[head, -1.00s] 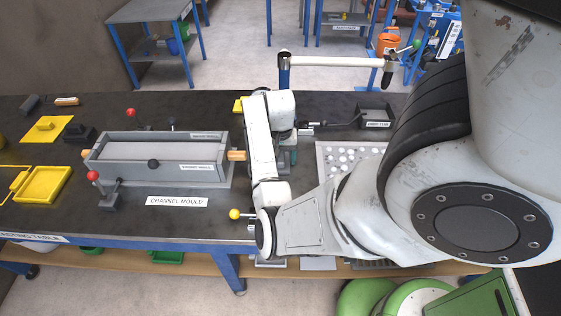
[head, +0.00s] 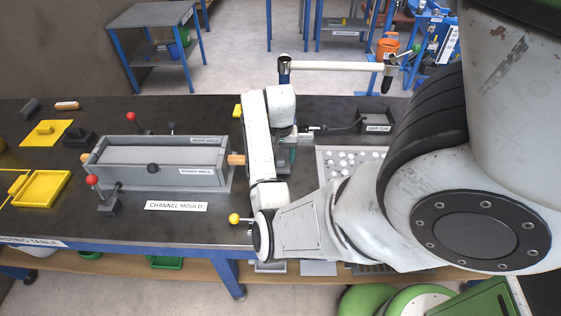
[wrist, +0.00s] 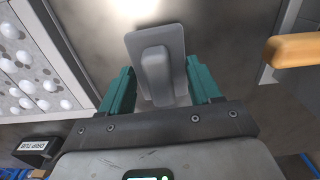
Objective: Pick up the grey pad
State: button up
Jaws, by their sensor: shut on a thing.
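The grey pad (wrist: 160,65), a flat plate with a raised block on it, sits between the two teal fingers in the wrist view. My gripper (wrist: 160,88) is shut on it. In the head view my arm hides most of the gripper, and only a bit of teal finger (head: 293,155) shows. The pad cannot be made out there. Whether it touches the surface below cannot be told.
The channel mould (head: 150,185) is left of my arm, with red-knobbed clamps and an orange handle end (head: 236,159). A tray of white balls (head: 340,165) and a drip tub (head: 376,120) are right. A yellow tray (head: 40,190) lies far left. Bare tabletop shows in front.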

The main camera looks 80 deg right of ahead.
jog(key=s+a+r+p, duration=0.8)
jog(key=a+r, duration=0.2)
jog(key=a, duration=0.1)
jog(key=shift+a+r, duration=0.15)
jog(key=shift+a, duration=0.05)
dwell(0.4)
jog(key=shift+s, duration=0.1)
jog(key=o, duration=0.4)
jog(key=shift+c, duration=1.3)
